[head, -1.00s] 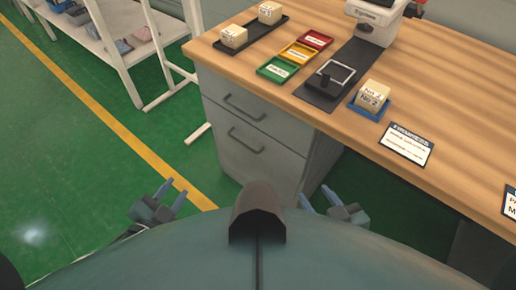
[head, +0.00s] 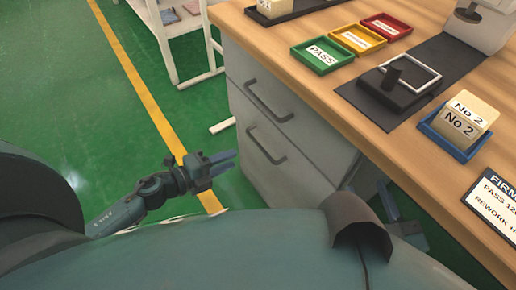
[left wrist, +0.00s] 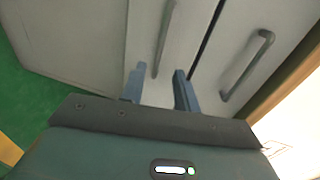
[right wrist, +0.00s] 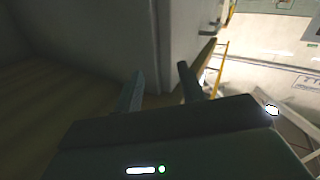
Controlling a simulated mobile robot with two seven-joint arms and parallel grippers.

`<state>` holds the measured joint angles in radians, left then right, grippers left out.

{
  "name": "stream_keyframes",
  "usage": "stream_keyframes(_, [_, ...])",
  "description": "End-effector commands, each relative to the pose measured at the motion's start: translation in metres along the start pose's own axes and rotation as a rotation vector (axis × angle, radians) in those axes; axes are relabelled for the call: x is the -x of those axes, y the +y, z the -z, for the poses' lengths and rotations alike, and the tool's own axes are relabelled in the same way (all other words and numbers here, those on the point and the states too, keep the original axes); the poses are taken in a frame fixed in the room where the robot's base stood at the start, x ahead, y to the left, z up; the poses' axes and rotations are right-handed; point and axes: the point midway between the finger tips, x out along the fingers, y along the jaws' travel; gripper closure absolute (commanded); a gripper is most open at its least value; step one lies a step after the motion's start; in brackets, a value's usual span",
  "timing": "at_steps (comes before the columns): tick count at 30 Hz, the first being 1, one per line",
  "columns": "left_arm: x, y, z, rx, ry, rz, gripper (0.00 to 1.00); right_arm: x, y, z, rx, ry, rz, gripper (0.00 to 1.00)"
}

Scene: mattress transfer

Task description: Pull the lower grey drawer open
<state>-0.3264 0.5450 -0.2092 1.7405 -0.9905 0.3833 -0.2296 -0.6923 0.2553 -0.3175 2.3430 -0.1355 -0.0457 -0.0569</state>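The lower grey drawer (head: 265,172) is shut, flush in the cabinet under the wooden table. Its dark bar handle (head: 265,148) also shows in the left wrist view (left wrist: 164,38), beyond my left fingers. My left gripper (head: 234,161) is open and empty, just left of the drawer front in the head view. In the left wrist view its fingers (left wrist: 160,88) point at the lower drawer, with the handle's near end in line with the gap between them. My right gripper (head: 386,205) is open and empty by the cabinet's side, under the table edge; its fingers show in the right wrist view (right wrist: 161,83).
The upper drawer (head: 262,92) is shut, its handle (head: 268,104) above the lower one. The tabletop (head: 290,75) carries green, yellow and red trays, a black fixture and a blue tray (head: 452,140). A white shelf (head: 185,45) stands behind. Green floor left is clear.

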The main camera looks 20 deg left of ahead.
Motion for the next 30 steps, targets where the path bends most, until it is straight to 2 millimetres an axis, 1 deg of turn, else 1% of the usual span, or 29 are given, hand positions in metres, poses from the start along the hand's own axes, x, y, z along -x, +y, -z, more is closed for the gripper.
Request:
stream_keyframes(1, [-0.013, 0.0, -0.001, -0.003, -0.001, 0.004, 0.69, 0.0, -0.001, -0.002, 0.003, 0.008, 0.001, 0.6])
stream_keyframes(6, [-0.05, -0.001, -0.001, -0.002, -0.001, 0.004, 0.69, -0.001, -0.003, -0.001, 0.014, 0.038, 0.005, 0.6])
stream_keyframes(9, [-0.068, 0.0, -0.001, 0.0, -0.002, 0.003, 0.69, -0.001, -0.004, -0.001, 0.019, 0.055, 0.006, 0.6])
stream_keyframes(12, [-0.082, 0.0, -0.001, 0.0, -0.002, 0.002, 0.69, -0.001, -0.004, -0.001, 0.022, 0.068, 0.008, 0.6])
stream_keyframes(15, [-0.091, 0.0, 0.0, 0.003, -0.002, 0.002, 0.69, -0.001, -0.005, 0.0, 0.024, 0.078, 0.009, 0.6])
stream_keyframes(18, [-0.096, 0.0, 0.0, 0.002, -0.003, 0.001, 0.69, -0.001, -0.005, 0.001, 0.026, 0.086, 0.009, 0.6])
stream_keyframes(26, [-0.097, 0.0, 0.0, 0.002, -0.002, 0.0, 0.69, -0.001, -0.005, 0.001, 0.027, 0.088, 0.01, 0.6])
stream_keyframes(27, [-0.097, 0.0, 0.0, 0.002, -0.002, 0.0, 0.7, -0.001, -0.005, 0.001, 0.027, 0.088, 0.01, 0.6])
stream_keyframes(30, [-0.097, 0.0, 0.0, 0.002, -0.002, 0.0, 0.78, -0.001, -0.006, 0.001, 0.027, 0.088, 0.01, 0.6])
